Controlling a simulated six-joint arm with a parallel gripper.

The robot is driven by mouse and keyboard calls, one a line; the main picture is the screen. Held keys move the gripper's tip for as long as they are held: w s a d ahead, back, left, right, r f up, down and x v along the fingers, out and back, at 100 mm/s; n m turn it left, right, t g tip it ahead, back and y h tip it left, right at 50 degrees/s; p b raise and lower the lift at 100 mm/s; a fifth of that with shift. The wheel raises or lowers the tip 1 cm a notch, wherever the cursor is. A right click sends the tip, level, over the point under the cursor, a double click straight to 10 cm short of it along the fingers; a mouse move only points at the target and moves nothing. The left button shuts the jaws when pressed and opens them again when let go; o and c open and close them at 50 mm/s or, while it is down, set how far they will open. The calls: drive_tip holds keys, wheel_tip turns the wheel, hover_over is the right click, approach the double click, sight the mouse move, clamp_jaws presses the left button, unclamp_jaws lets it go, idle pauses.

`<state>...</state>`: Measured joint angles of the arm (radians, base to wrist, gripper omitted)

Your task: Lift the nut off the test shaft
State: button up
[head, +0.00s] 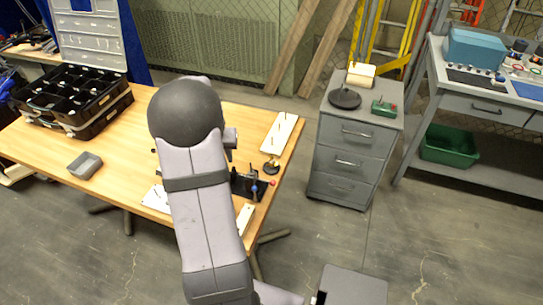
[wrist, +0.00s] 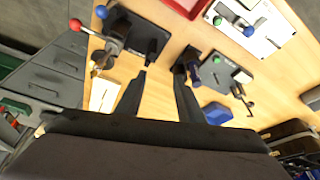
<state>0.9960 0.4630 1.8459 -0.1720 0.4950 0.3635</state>
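My gripper (wrist: 163,68) is open and empty in the wrist view, its two dark fingers apart above the wooden table. I cannot clearly make out the nut or the test shaft. A dark fixture (wrist: 214,72) with a green knob and a short dark blue cylinder (wrist: 194,76) lies just right of the right finger. A black clamp fixture (wrist: 146,36) with red and blue balls lies beyond the left finger; it also shows in the head view (head: 246,184). In the head view my arm hides my gripper and the table beneath it.
A round dark stand (head: 271,167) and a white board with pegs (head: 280,132) are near the table's right edge. A grey tray (head: 84,165) and black organizer cases (head: 75,98) lie left. In the wrist view, a white plate (wrist: 262,40) and a blue bin (wrist: 217,112) lie right.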

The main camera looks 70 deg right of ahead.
sight(271, 155)
drive_tip(key=s+d+f+m+g, duration=0.1)
drive_tip(key=s+d+m, duration=0.3)
drive_tip(key=s+d, duration=0.7)
drive_tip(key=shift+s+f+h+p, duration=0.3)
drive_tip(key=shift+s+f+p, duration=0.05)
drive_tip(key=shift+s+f, duration=0.25)
drive_tip(key=shift+f, duration=0.1)
drive_tip(key=shift+p+x, duration=1.1)
drive_tip(key=shift+x, duration=1.4)
drive_tip(key=shift+w+a, duration=0.1)
drive_tip(key=shift+c, duration=0.7)
clamp_jaws()
